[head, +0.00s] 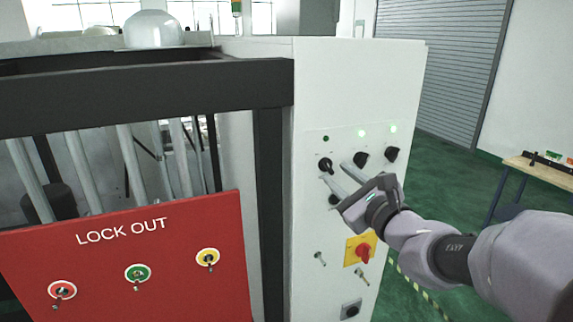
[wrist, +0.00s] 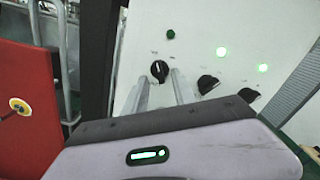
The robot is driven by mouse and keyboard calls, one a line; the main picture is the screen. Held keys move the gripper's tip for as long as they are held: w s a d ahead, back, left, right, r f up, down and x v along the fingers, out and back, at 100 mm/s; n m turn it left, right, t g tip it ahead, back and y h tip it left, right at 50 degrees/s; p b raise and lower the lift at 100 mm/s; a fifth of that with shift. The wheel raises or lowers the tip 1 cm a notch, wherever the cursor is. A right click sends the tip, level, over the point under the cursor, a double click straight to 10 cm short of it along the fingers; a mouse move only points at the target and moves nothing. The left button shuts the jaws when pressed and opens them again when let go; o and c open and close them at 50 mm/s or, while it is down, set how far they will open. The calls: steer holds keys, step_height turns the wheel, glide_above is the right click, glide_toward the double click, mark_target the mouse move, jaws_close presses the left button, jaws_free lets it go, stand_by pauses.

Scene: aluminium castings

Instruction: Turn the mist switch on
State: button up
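The white control panel (head: 348,105) carries three black rotary switches in its upper row. The left switch (head: 325,165) has a dark green, unlit lamp (head: 326,138) above it. The middle switch (head: 361,158) and right switch (head: 391,154) have lit green lamps above them. Their labels are too small to read, so I cannot tell which is the mist switch. My gripper (head: 334,171) is open, with its fingers pointing at the panel near the left switch. In the wrist view the left switch (wrist: 159,71) shows between and just beyond the fingertips, its white pointer mark roughly upright. Contact cannot be told.
Another black knob (head: 334,199) is partly hidden behind my gripper. Below are a red-and-yellow main switch (head: 364,251) and small key switches. A red LOCK OUT board (head: 130,265) and dark frame (head: 150,88) stand left. A workbench (head: 540,168) stands right, with green floor between.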

mark_target(327, 167)
steer(key=shift+x, duration=1.3)
steer(key=shift+s, duration=0.1)
steer(key=shift+c, duration=0.4)
jaws_close()
